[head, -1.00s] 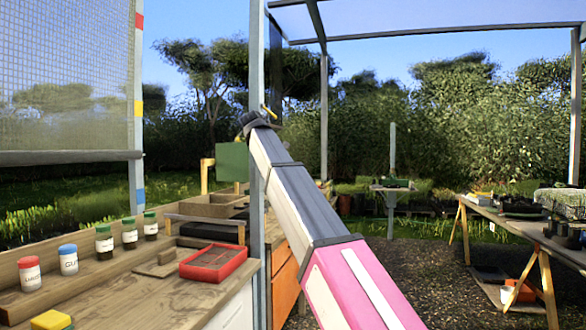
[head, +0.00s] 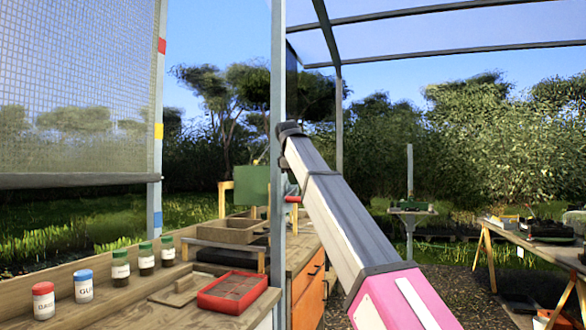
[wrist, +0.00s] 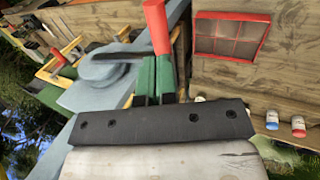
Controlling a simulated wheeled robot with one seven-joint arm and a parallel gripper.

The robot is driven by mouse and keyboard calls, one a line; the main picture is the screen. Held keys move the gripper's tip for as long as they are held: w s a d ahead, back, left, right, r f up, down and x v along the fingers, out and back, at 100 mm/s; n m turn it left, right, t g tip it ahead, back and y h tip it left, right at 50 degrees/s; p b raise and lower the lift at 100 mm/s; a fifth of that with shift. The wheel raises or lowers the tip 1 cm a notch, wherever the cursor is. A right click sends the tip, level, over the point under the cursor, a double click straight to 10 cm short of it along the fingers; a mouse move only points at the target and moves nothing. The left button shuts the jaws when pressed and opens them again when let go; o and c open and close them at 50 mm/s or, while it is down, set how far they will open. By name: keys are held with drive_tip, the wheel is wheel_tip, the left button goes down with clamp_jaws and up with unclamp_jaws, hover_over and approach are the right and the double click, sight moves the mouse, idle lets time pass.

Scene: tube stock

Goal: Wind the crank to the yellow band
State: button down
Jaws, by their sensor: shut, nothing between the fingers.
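The mesh blind (head: 80,90) hangs at the left in the head view. Its lower bar (head: 80,180) is level with a spot on the banded post between the yellow band (head: 158,131) and the lower blue band (head: 157,219). A red band (head: 161,46) is higher up. The crank's red handle (head: 293,199) shows beside the nearer grey post; the wrist view shows the handle (wrist: 157,28), dark crank arm (wrist: 122,54) and grey hub (wrist: 100,66). My gripper (wrist: 157,70) has green fingers, shut and empty, close to the handle; contact is unclear. The head view hides it.
The bench holds a red tray (head: 232,291), a wooden tray (head: 235,230) and several lidded jars (head: 120,266). The grey post (head: 277,150) rises close to my arm. Another table (head: 530,250) stands at the right, with gravel floor between.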

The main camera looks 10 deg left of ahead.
sight(296, 198)
drive_tip(key=shift+x, duration=2.65)
drive_tip(key=shift+f, duration=0.1)
drive_tip(key=shift+s+f, duration=0.15)
drive_tip(key=shift+f, duration=0.1)
drive_tip(key=shift+f+t, duration=0.55)
drive_tip(key=shift+t, duration=0.15)
drive_tip(key=shift+r, duration=0.15)
drive_tip(key=shift+a+r, duration=0.1)
drive_tip(key=shift+r, duration=0.15)
drive_tip(key=v, duration=1.3)
drive_tip(key=shift+r, duration=0.25)
